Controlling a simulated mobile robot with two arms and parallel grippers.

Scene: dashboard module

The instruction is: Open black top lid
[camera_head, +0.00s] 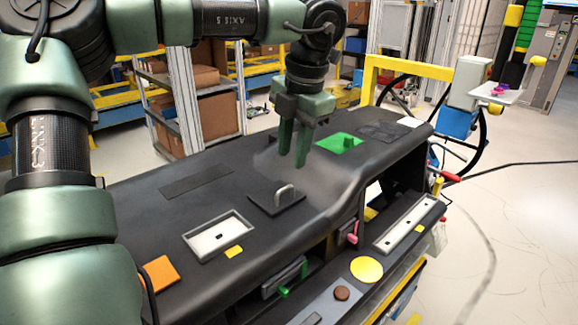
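The black top lid (266,205) is a dark square plate with a grey arched handle (285,191). It lies in the middle of the black dashboard's top (150,215) and looks closed. My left gripper (292,160) points down above the dashboard, a little behind the lid's handle in the picture. Its two green fingers are apart with a narrow gap and nothing between them. It does not touch the lid or the handle. My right gripper does not show.
A green block piece (341,143) sits behind the gripper to the right. A yellow frame (411,68) stands at the back.

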